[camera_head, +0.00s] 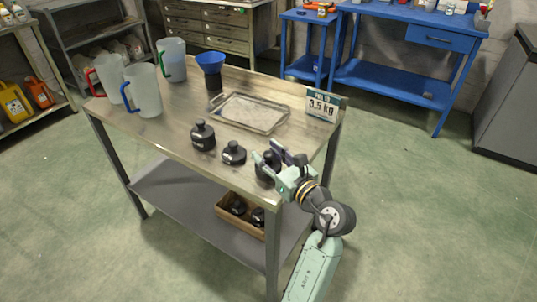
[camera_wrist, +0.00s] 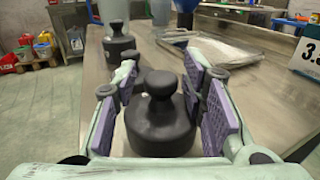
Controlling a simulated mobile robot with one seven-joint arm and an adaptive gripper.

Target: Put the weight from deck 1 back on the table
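A black knobbed weight (camera_wrist: 160,122) stands upright on the metal table between the fingers of my gripper (camera_wrist: 160,75) in the wrist view. The fingers are apart, one on each side of it, and I cannot tell whether either pad touches it. In the head view my gripper (camera_head: 268,153) is at the table's front right corner, partly hiding this weight (camera_head: 266,168). Two more black weights, a middle one (camera_head: 234,154) and a taller one (camera_head: 203,137), stand to its left on the table (camera_head: 165,128). No deck is marked in view.
A sign reading 3.5 kg (camera_head: 322,105) stands at the right edge. Jugs and a blue funnel (camera_head: 210,62) stand farther back. A box (camera_head: 226,213) with dark weights sits on the lower shelf.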

